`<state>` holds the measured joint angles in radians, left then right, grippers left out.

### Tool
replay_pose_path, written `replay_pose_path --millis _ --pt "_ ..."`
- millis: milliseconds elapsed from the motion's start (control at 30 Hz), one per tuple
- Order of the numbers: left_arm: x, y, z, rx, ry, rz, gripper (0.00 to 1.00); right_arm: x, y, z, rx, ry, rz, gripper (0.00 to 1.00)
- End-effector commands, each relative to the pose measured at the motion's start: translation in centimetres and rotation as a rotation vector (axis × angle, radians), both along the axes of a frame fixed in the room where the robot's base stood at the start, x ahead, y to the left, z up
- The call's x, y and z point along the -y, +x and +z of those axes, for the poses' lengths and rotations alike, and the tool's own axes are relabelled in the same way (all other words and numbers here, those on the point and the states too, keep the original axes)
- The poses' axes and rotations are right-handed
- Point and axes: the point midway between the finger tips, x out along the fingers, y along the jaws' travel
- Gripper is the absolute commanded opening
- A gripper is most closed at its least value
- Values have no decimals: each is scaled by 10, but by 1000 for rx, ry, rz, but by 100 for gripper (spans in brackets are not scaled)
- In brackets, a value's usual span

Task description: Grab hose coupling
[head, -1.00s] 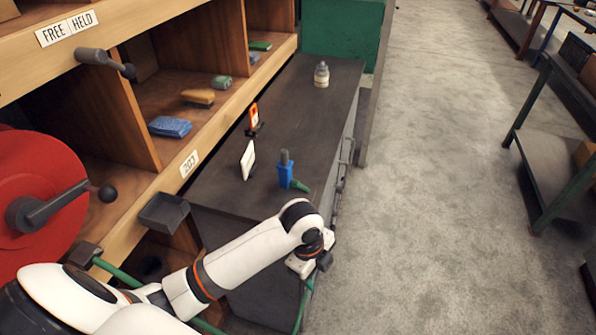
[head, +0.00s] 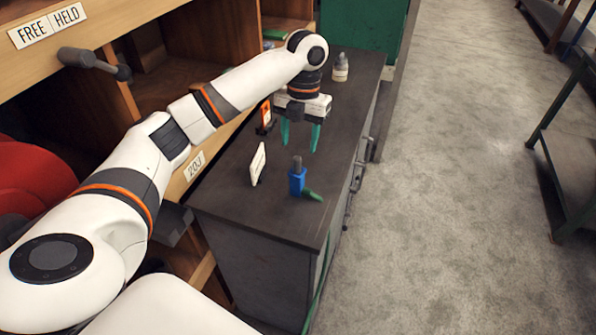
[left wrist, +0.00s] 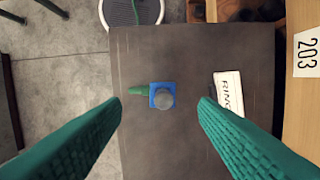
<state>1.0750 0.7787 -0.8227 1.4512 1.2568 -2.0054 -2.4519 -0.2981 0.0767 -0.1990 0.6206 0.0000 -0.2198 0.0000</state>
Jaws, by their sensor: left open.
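The hose coupling (head: 297,181) is a blue block with a grey round top and a green hose stub at its side. It stands upright on the dark bench top (head: 240,195). In the left wrist view the coupling (left wrist: 162,96) shows from above, between and ahead of the open fingers. My left gripper (head: 300,143) has green fingers, points down over the bench, and is open and empty. In the head view it appears above and beyond the coupling, not touching it. My right gripper is not in view.
A white card (head: 257,164) with printing stands left of the coupling; it also shows in the wrist view (left wrist: 228,93). An orange-and-black item (head: 265,118) and a bottle (head: 340,67) stand farther back. Wooden shelving (head: 183,90) borders the left; open floor lies right.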

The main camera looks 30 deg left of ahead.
Motion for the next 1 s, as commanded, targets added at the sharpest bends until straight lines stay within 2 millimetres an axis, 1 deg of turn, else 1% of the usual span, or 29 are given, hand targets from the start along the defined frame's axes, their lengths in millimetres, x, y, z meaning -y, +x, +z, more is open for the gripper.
replay_pose_path --millis 67,400,567,633,800,900,1000 --pt "-3 0 0 -5 -3 -17 55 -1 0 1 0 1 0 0" --pt "-2 -9 -51 -5 -4 -20 55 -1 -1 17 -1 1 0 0" --pt "-1 -9 -63 -3 -5 -20 55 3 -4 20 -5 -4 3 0" --pt "-1 -10 -68 -4 -6 -19 55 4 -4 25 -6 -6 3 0" --pt "-1 -11 -93 -6 -5 -19 55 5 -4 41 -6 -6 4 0" --pt "-1 -13 -107 -3 -4 -20 55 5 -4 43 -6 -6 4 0" --pt "-1 -13 -113 -2 -3 -20 55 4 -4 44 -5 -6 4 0"
